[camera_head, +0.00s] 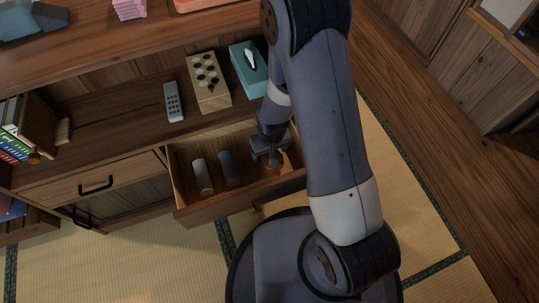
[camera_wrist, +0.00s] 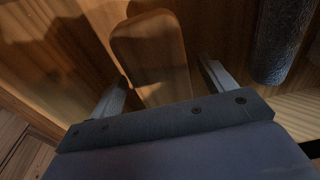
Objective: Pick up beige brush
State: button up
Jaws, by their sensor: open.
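A beige wooden brush (camera_wrist: 150,45) lies in the open drawer (camera_head: 239,206). My gripper (camera_wrist: 163,74) is open, with one finger on each side of the brush and a gap to each. In the head view my gripper (camera_head: 269,160) reaches down into the right part of the drawer, and the brush is mostly hidden there by my arm.
A dark blue-grey roll (camera_head: 229,168) lies left of my gripper and also shows in the wrist view (camera_wrist: 281,40). A pale roll (camera_head: 202,177) lies further left. On the shelf above are a remote (camera_head: 174,102), a wooden box (camera_head: 208,84) and a teal tissue box (camera_head: 247,72).

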jog(key=shift+w+f, duration=0.1)
jog(key=shift+f, duration=0.3)
jog(key=c, duration=1.1)
